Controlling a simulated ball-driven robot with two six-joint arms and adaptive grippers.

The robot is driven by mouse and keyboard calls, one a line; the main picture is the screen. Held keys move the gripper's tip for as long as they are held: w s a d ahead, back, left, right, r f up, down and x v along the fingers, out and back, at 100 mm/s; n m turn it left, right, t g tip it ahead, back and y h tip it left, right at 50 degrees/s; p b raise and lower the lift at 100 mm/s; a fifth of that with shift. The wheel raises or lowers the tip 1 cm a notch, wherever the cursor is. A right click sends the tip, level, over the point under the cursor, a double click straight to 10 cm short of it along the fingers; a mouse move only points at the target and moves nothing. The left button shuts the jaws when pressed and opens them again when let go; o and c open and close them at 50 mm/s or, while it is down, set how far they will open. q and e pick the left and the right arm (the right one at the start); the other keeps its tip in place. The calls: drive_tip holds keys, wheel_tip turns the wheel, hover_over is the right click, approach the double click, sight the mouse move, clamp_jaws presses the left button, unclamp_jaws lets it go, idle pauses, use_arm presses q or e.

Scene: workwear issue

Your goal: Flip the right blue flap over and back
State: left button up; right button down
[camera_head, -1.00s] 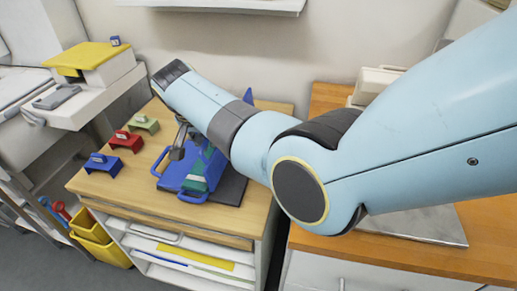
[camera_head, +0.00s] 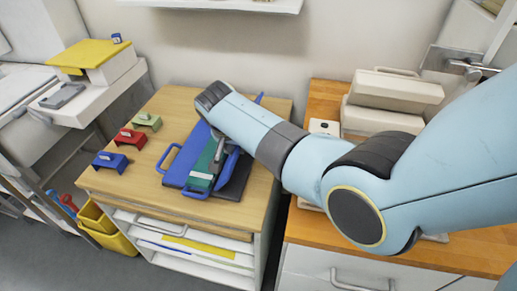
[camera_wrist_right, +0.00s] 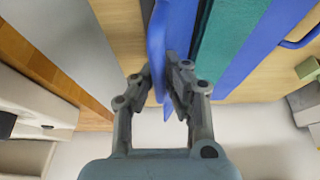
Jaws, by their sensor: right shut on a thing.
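A blue folder-like piece (camera_head: 185,160) lies on the wooden desk top, with a blue handle at its left and another at its front. A green strip (camera_head: 203,166) runs along its middle. The right blue flap (camera_head: 229,168) stands roughly on edge to the right of the strip. In the wrist view the flap (camera_wrist_right: 157,40) shows nearly edge-on between the fingers of my right gripper (camera_wrist_right: 160,88), which is shut on it. In the head view the right gripper (camera_head: 217,150) is partly hidden under my forearm. The left gripper is out of view.
A dark mat (camera_head: 238,184) lies under the folder's right side. Red (camera_head: 131,138), green (camera_head: 148,121) and blue (camera_head: 110,162) small holders stand along the desk's left. Grey cases (camera_head: 385,105) sit on the right-hand counter. Free wood lies in front of the holders.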

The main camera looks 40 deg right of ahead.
sight(257, 176)
drive_tip(key=shift+s+d+f, duration=0.25)
drive_tip(key=shift+s+f, duration=0.4)
drive_tip(key=shift+f, duration=0.1)
drive_tip(key=c, duration=1.9)
unclamp_jaws()
drive_tip(key=shift+s+d+f, duration=0.25)
drive_tip(key=shift+s+f, duration=0.1)
drive_tip(key=shift+f, duration=0.2)
drive_tip(key=shift+s+d+f, duration=0.2)
drive_tip(key=shift+s+f, duration=0.15)
drive_tip(key=shift+f, duration=0.2)
drive_tip(key=shift+o, duration=0.6)
drive_tip(key=shift+s+d+f+b, duration=0.15)
drive_tip(key=shift+s+f+b, duration=0.15)
drive_tip(key=shift+f, duration=0.25)
drive_tip(key=shift+s+d+f+b, duration=0.2)
drive_tip(key=shift+f+b, duration=0.15)
drive_tip(key=shift+f, duration=0.3)
drive_tip(key=shift+c, duration=1.1)
drive_tip(key=shift+s+d+f+b, duration=0.15)
drive_tip(key=shift+d+f+b, duration=0.15)
drive_tip(key=shift+f+b, duration=0.4)
drive_tip(key=shift+c, duration=0.3)
drive_tip(key=shift+f, duration=0.1)
clamp_jaws()
drive_tip(key=shift+b+x, duration=1.05)
drive_tip(key=shift+b, duration=0.05)
drive_tip(key=o, duration=0.5)
unclamp_jaws()
